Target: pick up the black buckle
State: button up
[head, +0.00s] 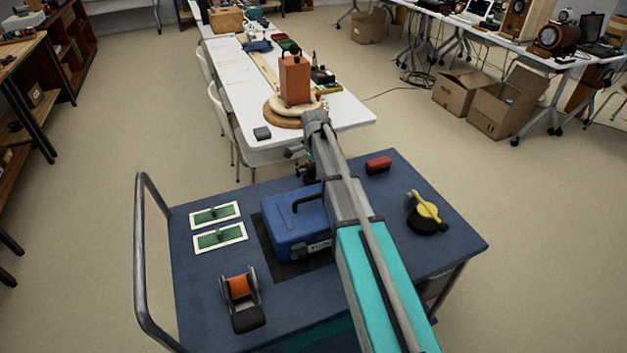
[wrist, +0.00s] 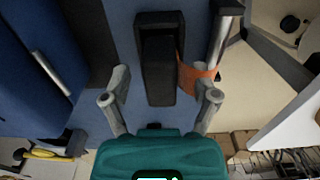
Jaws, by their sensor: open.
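The black buckle (wrist: 158,65) is a dark rectangular frame on the blue cart top in the wrist view, with a strip of orange strap (wrist: 196,78) at its right. My gripper (wrist: 162,88) is open and empty, its two grey fingers on either side of the buckle's lower end. I cannot tell how high the fingers are above it. In the head view only a dark bit shows beside my arm at the cart's far edge, and the arm hides most of that spot.
The blue cart (head: 200,290) holds a blue toolbox (head: 283,240), an orange reel with a black end (head: 240,285), two green-and-white pads, a red block (head: 378,165) and a yellow-and-black item (head: 426,208). A white table (head: 345,112) stands beyond. A grey metal bar (wrist: 221,45) runs beside the buckle.

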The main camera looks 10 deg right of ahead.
jog(key=shift+f, duration=0.4)
dwell(0.3)
grip_shut()
jog(key=shift+r, duration=0.25)
jog(key=shift+r+p, duration=0.7)
jog(key=shift+p, duration=0.1)
jog(key=s+r+p, duration=0.3)
jog(key=s, duration=0.1)
jog(key=s+r+p, duration=0.7)
jog(key=s, duration=0.1)
jog(key=shift+s+d+r, duration=0.2)
jog(key=shift+d+r, duration=0.1)
jog(key=shift+d, duration=0.05)
jog(key=shift+s+r+p, duration=0.3)
jog(key=shift+s+p, duration=0.25)
jog(key=shift+s, duration=0.3)
